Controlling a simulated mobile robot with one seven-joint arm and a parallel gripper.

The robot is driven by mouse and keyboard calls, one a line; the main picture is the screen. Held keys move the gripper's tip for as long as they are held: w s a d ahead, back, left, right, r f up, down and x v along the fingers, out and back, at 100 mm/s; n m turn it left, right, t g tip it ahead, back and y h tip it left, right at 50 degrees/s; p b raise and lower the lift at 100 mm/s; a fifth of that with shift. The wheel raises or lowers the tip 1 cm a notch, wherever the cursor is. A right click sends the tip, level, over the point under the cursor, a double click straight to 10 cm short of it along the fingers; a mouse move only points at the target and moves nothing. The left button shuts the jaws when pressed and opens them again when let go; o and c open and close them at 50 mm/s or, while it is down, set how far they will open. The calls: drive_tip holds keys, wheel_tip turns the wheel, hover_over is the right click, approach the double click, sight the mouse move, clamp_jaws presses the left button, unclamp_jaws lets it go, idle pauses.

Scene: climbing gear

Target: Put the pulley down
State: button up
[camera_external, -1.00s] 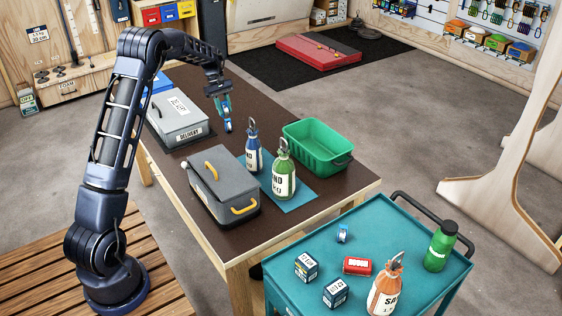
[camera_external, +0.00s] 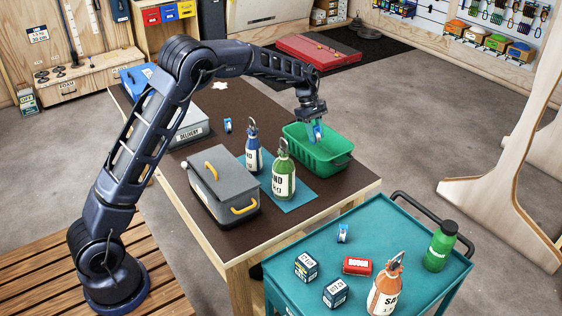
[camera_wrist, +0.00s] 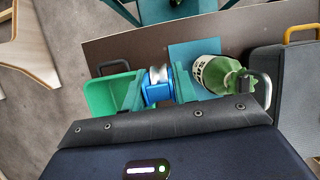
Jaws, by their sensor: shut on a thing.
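My gripper (camera_external: 316,134) is shut on a blue pulley (camera_wrist: 158,88) with a silver wheel; the wrist view shows it between the two teal fingers. In the external view the held pulley shows small and partly covered by the fingers, in front of the green bin (camera_external: 339,164). In the wrist view the bin (camera_wrist: 104,99) lies just left of the pulley; whether the pulley is over its rim is hard to tell. A second blue pulley (camera_external: 227,125) stands on the brown table. A third one (camera_external: 343,233) is on the teal cart.
The cart (camera_external: 400,222) holds small boxes and bottles.

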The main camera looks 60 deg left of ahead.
drive_tip(key=s+d+r, duration=0.1)
drive_tip(key=s+d, duration=0.2)
drive_tip(key=d, duration=3.5)
drive_tip(key=f, duration=1.9)
drive_tip(key=shift+a, duration=0.25)
drive_tip(key=shift+f, duration=0.1)
drive_tip(key=o, duration=1)
